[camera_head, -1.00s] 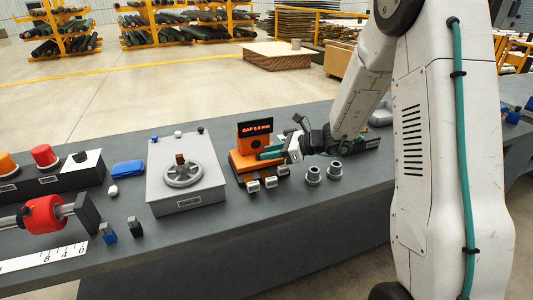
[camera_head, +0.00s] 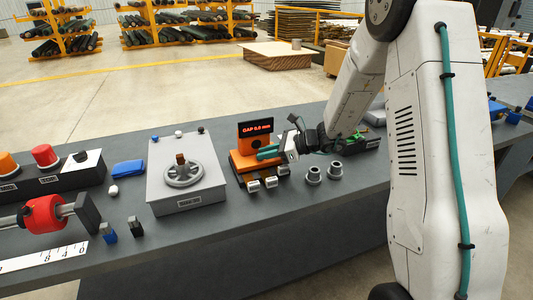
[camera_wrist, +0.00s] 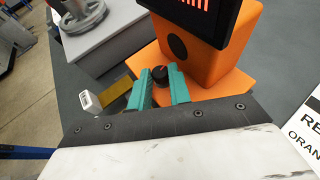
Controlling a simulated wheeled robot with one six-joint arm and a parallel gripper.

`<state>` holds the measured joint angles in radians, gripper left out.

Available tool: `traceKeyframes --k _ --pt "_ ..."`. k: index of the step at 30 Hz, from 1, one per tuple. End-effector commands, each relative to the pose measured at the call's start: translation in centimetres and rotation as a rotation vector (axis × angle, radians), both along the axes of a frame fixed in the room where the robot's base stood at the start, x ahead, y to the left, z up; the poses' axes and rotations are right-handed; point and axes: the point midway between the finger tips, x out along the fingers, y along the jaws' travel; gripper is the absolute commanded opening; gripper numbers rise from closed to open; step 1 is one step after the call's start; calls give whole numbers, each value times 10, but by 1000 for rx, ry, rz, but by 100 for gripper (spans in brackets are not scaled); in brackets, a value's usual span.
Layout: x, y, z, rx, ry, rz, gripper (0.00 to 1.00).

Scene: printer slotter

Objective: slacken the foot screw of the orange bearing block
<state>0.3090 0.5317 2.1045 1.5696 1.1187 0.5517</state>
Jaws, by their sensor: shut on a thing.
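The orange bearing block (camera_head: 247,160) stands on the bench with a black display on top that reads a gap in mm. It also fills the upper middle of the wrist view (camera_wrist: 237,68). Its foot screw (camera_wrist: 159,74) has a black round head and sits at the front of the orange foot. My gripper (camera_wrist: 166,80) has teal fingers, one on each side of the screw head, and is shut on it. In the head view my gripper (camera_head: 270,153) reaches the block from the right, and its fingers hide the screw there.
Metal tabs (camera_head: 270,183) stick out at the block's front. A grey box with a handwheel (camera_head: 184,174) stands to the left. A red roller (camera_head: 45,214) lies farther left. The bench front is mostly clear.

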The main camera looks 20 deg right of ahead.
Motion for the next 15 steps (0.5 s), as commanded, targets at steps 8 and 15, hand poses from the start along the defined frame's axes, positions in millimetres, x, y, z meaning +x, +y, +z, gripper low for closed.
traceKeyframes --k 8,15 --pt "5 -4 -1 -1 1 183 0" --pt "8 -5 -1 -1 1 335 0"
